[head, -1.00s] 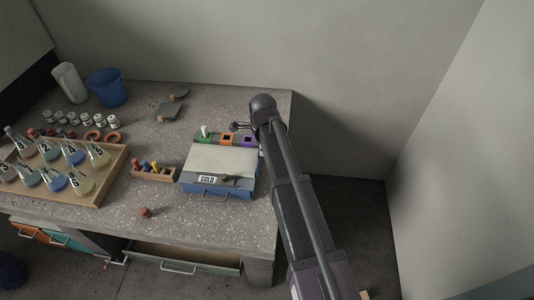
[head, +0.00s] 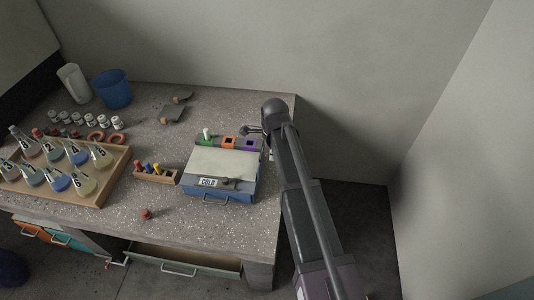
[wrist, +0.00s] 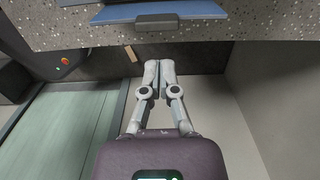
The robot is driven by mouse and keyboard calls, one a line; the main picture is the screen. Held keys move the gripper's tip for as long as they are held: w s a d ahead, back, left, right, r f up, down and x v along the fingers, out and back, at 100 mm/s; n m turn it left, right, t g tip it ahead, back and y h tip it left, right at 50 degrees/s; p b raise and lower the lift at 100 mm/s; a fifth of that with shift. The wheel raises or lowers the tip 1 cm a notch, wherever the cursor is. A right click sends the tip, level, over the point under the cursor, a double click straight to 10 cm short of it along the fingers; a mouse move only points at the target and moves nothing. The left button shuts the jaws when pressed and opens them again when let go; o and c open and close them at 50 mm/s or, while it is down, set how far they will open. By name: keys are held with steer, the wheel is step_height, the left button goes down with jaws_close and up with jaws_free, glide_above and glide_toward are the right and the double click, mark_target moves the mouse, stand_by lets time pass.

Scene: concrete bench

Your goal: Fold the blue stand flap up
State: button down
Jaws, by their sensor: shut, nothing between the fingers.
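A box marked COLD (head: 221,165) with a pale top and blue front stands near the bench's right end. A row stand with green, orange and purple sections (head: 229,143) is just behind it. No separate blue stand flap can be made out. My gripper (head: 248,129) is beside the purple section, partly hidden by my arm. In the wrist view my gripper (wrist: 159,66) is shut and empty. A blue edge with a dark bar (wrist: 158,12) shows above the fingertips, apart from them.
Left of the box are a small wooden rack (head: 156,174) and a tray (head: 108,188) of numbered flasks. A blue bucket (head: 112,90) and white jug (head: 74,84) stand at the back. A red item (head: 146,214) lies near the front; the bench around it is clear.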

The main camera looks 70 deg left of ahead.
step_height(320, 180, up, 9)
steer(key=s+a+p, duration=0.1)
steer(key=p, duration=0.8)
steer(key=shift+s+r, duration=0.2)
steer(key=shift+s, duration=0.2)
steer(key=shift+s, duration=0.15)
stand_by(0.5)
